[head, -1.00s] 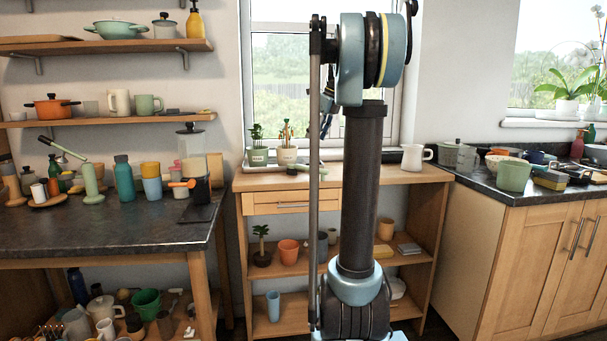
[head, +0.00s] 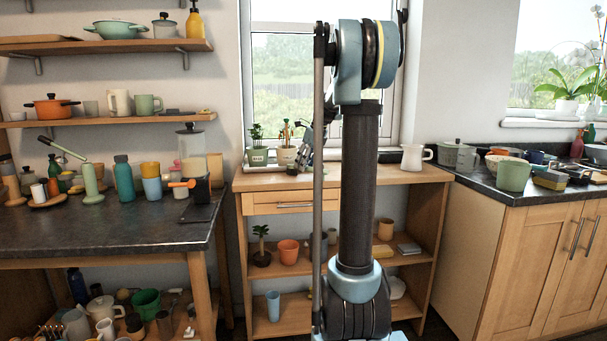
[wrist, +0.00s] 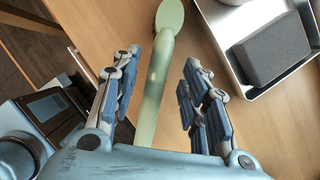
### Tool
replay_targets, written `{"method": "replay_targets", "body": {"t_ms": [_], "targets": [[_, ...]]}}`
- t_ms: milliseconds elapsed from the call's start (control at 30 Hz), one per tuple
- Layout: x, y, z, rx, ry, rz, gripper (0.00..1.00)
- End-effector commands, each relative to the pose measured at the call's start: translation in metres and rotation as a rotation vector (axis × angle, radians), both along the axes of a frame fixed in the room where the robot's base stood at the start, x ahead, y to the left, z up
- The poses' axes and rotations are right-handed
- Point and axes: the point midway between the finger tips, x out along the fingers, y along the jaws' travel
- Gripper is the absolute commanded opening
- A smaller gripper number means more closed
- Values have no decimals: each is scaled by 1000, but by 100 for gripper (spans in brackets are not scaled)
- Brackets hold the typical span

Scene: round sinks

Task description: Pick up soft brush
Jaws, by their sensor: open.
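In the wrist view a pale green long-handled item (wrist: 160,70), which looks like the soft brush, lies over the wooden table top (wrist: 110,20). Its rounded end points up the picture, and its handle runs down between the fingers. My gripper (wrist: 160,92) is open, with one finger on each side of the handle and a visible space to each. The lower end of the handle is hidden by the gripper body. In the head view my gripper (head: 305,152) is small and partly hidden by my arm, above the wooden table by the window. The brush cannot be made out there.
In the wrist view a metal tray (wrist: 232,72) with a dark grey block (wrist: 272,48) lies right of the brush. In the head view potted plants (head: 258,156) stand at the table's back left and a white mug (head: 412,158) at its right.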

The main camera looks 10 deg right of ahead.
Motion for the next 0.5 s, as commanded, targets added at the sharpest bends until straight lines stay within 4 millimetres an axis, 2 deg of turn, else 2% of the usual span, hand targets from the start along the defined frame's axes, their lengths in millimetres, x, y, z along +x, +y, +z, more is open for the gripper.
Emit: {"method": "replay_targets", "body": {"t_ms": [200, 500], "targets": [[7, 8, -24, 0, 0, 0, 41], [7, 9, -28, 0, 0, 0, 41]]}}
